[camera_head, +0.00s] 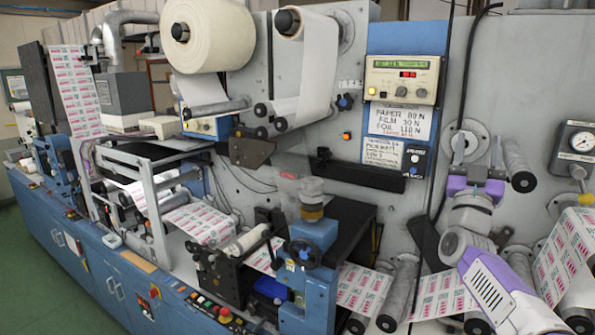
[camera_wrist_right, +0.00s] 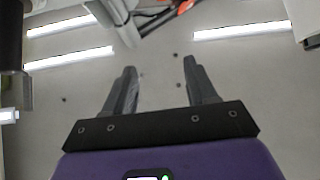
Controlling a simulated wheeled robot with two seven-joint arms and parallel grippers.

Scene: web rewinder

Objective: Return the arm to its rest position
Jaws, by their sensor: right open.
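My right arm comes in from the lower right in the head view, with a white and purple forearm. Its right gripper (camera_head: 478,143) points upward in front of the grey machine panel, right of the blue control column. In the right wrist view the right gripper (camera_wrist_right: 159,66) is open, with its two dark fingers apart and nothing between them. Behind the fingers is a plain grey surface with bright light strips. My left gripper does not show in either view.
Printed web (camera_head: 443,296) runs below. A black cable hangs nearby.

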